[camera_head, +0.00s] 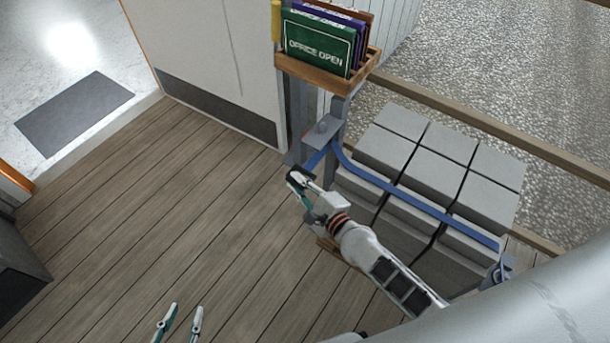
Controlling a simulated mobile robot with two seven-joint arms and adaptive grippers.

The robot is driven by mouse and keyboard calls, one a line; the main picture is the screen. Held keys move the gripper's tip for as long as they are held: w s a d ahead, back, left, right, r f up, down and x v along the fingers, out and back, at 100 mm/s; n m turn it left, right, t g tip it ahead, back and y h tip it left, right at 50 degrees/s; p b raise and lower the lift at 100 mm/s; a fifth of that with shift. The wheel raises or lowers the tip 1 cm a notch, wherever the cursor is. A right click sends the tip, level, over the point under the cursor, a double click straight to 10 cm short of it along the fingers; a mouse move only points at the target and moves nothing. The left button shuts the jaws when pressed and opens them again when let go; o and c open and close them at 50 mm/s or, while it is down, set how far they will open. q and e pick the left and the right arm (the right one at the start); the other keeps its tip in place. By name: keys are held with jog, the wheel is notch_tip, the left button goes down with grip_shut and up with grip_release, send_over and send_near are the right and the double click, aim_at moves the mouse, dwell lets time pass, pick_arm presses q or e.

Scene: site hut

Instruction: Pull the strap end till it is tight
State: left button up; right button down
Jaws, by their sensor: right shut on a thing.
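The blue strap (420,202) runs from a grey buckle (322,131) on a post, bends down beside it, and crosses the stacked grey blocks (440,168) to a fitting (499,270) at the lower right. The short strap end (314,160) comes out of the buckle on the left side and slants down. My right gripper (297,179) is shut on this strap end, just below and left of the buckle. Its jaws hide the tip of the strap. My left gripper (180,326) is open and empty over the floor at the bottom.
A wooden rack (322,74) with "OFFICE OPEN" signs (316,44) is above the buckle. A white door panel (205,60) stands left of the post. A wooden rail (480,120) runs behind the blocks. The plank floor (170,205) on the left is clear.

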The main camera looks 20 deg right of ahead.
jog(key=c, duration=2.2)
grip_release()
jog(key=shift+s+a+f, duration=0.1)
jog(key=shift+s+a, duration=0.1)
jog(key=shift+a, duration=0.1)
jog(key=shift+o, duration=0.9)
jog(key=shift+d, duration=0.1)
jog(key=v, duration=1.2)
